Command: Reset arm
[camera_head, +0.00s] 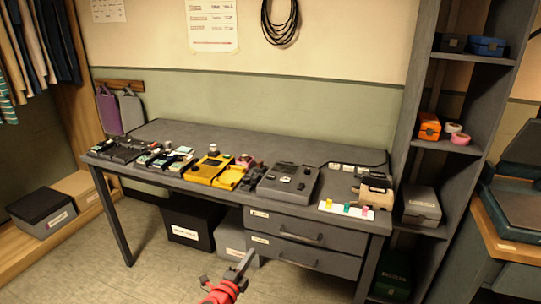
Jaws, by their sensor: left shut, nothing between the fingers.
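My left gripper (246,262) shows at the bottom middle, with a red part behind its grey fingers. It is shut and empty, in front of the grey desk (270,141) and below the level of its top. It overlaps the grey box under the desk in the picture; I cannot tell how far apart they are. My right gripper is not in view.
The desk bears a yellow case (205,168), a grey device (288,182) and a white strip (338,209) with coloured pieces. Drawers (290,238) sit below its right part. A black box (188,222) stands underneath. A shelf unit (464,120) stands right. Floor at left front is clear.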

